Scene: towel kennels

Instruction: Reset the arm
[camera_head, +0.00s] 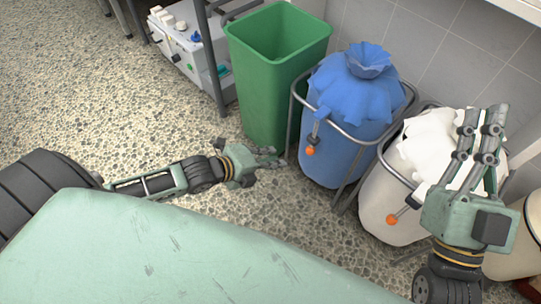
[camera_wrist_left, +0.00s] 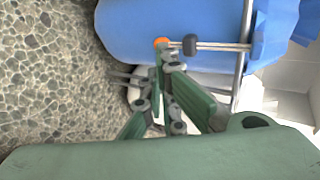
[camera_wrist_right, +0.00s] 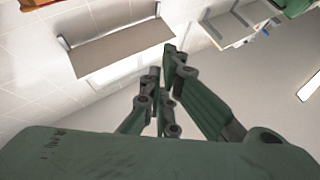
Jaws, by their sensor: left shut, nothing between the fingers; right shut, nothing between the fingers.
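My left gripper (camera_head: 272,160) is low over the pebbled floor, left of the blue bag's stand in the head view. It is shut and empty, and its fingers show in the left wrist view (camera_wrist_left: 162,60) with the blue bag beyond them. My right gripper (camera_head: 488,118) points upward at the right, in front of the white bag in the head view. It is shut and empty, and in the right wrist view (camera_wrist_right: 168,62) its fingers point toward the upper wall and ceiling.
A green bin (camera_head: 268,85) stands at the back. Beside it are a blue bag (camera_head: 350,110) and a white bag (camera_head: 385,205) in metal frames with orange-knobbed levers. A white machine (camera_head: 180,45) stands at the back left. Floor (camera_head: 110,100) on the left is clear.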

